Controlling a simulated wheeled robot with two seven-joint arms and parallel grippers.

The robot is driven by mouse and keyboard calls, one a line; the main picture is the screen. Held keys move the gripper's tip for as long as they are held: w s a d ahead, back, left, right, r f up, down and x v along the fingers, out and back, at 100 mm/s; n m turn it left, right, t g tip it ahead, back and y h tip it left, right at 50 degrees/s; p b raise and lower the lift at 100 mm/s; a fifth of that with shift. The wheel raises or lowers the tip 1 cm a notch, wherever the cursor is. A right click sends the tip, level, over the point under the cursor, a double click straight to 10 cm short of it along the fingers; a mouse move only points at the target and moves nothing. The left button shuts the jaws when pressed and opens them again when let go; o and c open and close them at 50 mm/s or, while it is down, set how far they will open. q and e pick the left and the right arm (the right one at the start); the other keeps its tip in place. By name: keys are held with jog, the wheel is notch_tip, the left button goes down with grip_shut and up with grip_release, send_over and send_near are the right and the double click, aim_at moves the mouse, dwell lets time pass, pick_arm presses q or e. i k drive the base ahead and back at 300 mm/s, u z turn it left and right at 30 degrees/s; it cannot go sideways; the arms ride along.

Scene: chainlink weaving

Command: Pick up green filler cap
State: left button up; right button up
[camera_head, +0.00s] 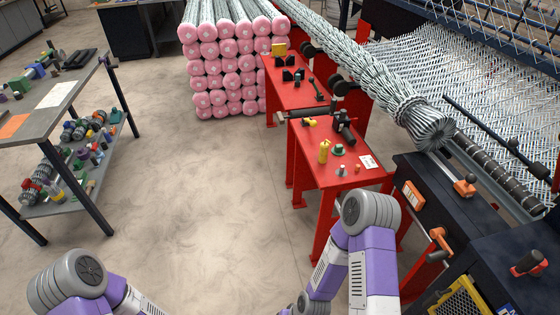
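A small dark green cap-like piece (338,149) sits on the red work table (318,178), right of a yellow bottle-shaped object (324,151). It looks like the green filler cap, but it is too small to be sure. My two purple and grey arms show along the bottom edge, one at the lower left and one in the lower middle. Neither gripper shows in the view. Both arms are apart from the green piece.
A white label (369,162) and a small pale piece with a reddish top (342,170) lie near the green piece. A dark clamp-like tool (345,128) stands behind it. A dark machine (450,200) with orange handles borders the table on the right. Open floor (200,200) lies left.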

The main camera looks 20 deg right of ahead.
aim_at(338, 149)
jog(key=u, duration=0.65)
jog(key=i, duration=0.6)
jog(key=z, duration=0.55)
jog(key=i, duration=1.4)
jog(key=z, duration=1.1)
